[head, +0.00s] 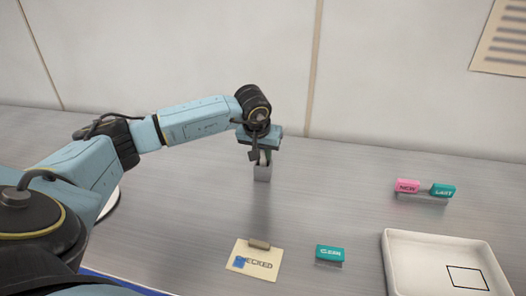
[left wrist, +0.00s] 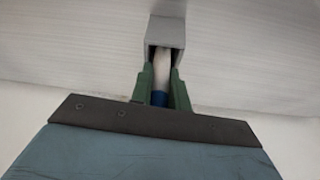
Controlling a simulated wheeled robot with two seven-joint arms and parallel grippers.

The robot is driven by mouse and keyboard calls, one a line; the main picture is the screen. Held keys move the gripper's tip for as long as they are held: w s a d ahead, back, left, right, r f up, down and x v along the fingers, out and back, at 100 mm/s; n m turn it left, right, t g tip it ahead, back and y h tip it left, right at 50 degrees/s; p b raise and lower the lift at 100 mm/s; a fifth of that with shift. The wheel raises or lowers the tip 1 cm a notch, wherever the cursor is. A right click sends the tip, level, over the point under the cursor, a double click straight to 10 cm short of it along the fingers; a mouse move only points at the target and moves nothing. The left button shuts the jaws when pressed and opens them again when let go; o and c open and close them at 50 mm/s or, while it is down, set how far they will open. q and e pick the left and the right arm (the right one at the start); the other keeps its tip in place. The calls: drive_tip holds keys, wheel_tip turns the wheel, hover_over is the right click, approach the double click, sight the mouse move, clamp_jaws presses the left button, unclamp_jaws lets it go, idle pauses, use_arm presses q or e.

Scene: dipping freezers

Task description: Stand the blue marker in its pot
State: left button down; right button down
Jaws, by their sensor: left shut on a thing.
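The marker (left wrist: 161,68), white with a blue end (left wrist: 159,98), is between the green fingers of my left gripper (left wrist: 162,84) in the left wrist view. The gripper is shut on it. The pot (left wrist: 166,30) is a small grey square-sided holder, and the marker's white end reaches into its open mouth. How deep it goes is hidden. In the head view the pot (head: 262,173) stands on the grey counter, with my left gripper (head: 264,157) directly above it, fingers pointing down. The marker is mostly hidden there. My right gripper is not in view.
A white tray (head: 395,265) is at lower right. Pink (head: 407,186) and teal (head: 443,190) blocks rest on a small stand. A wall (head: 400,80) rises behind.

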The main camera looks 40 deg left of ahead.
use_arm(q)
drive_tip(key=shift+f, duration=0.4)
idle(0.3)
drive_tip(key=c, duration=1.3)
unclamp_jaws()
drive_tip(key=shift+o, duration=0.2)
drive_tip(key=shift+r, duration=0.15)
drive_tip(key=v, duration=1.3)
drive_tip(key=shift+s, duration=0.2)
drive_tip(key=shift+d+r, duration=0.1)
